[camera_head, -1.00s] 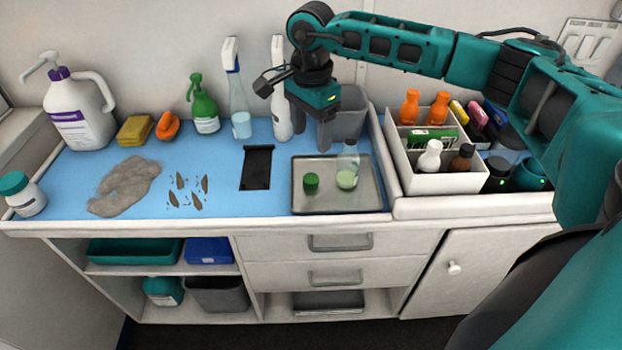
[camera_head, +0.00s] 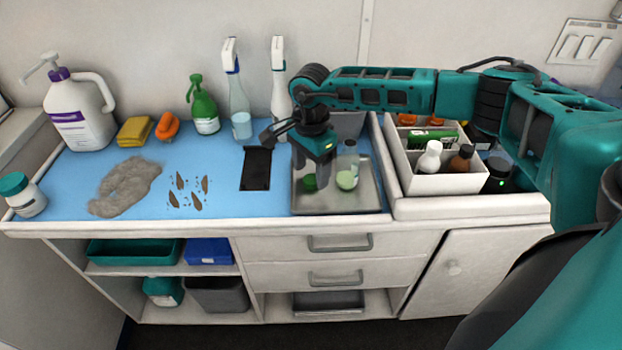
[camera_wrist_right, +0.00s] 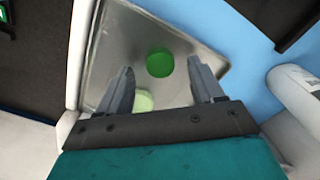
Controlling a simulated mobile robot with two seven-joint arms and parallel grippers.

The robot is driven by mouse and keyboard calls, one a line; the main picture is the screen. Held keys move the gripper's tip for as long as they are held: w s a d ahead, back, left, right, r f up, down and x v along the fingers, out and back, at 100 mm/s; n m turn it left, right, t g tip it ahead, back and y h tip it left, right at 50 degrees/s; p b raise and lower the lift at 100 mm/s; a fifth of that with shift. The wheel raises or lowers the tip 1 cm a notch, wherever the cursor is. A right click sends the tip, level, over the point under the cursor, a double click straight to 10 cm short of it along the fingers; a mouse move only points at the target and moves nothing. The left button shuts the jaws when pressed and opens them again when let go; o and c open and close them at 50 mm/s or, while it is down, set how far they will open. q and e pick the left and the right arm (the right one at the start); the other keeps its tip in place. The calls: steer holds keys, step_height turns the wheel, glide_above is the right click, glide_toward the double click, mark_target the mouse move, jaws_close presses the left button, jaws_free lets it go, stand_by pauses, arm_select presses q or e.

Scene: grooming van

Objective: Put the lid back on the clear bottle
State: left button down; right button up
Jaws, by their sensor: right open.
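The green lid (camera_head: 309,183) lies on the metal tray (camera_head: 363,203), left of the clear bottle (camera_head: 347,179), which holds pale green liquid. The bottle stands open on the tray, apart from the lid. My right gripper (camera_head: 311,173) is open and empty, pointing down over the lid. In the right wrist view, the lid (camera_wrist_right: 160,63) shows between the two fingertips (camera_wrist_right: 160,68), with no visible contact. My left gripper is not in view.
A white organiser (camera_head: 447,184) with bottles stands right of the tray. A grey bin (camera_head: 349,126) and spray bottles (camera_head: 239,115) stand behind. A black flat object (camera_head: 256,168) lies left of the tray. The blue mat (camera_head: 225,189) has free room there.

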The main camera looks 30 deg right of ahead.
mark_target(311, 179)
steer(key=shift+f, duration=0.9)
steer(key=c, duration=1.1)
steer(key=shift+r, duration=0.1)
step_height(311, 179, up, 20)
steer(key=shift+f, duration=0.1)
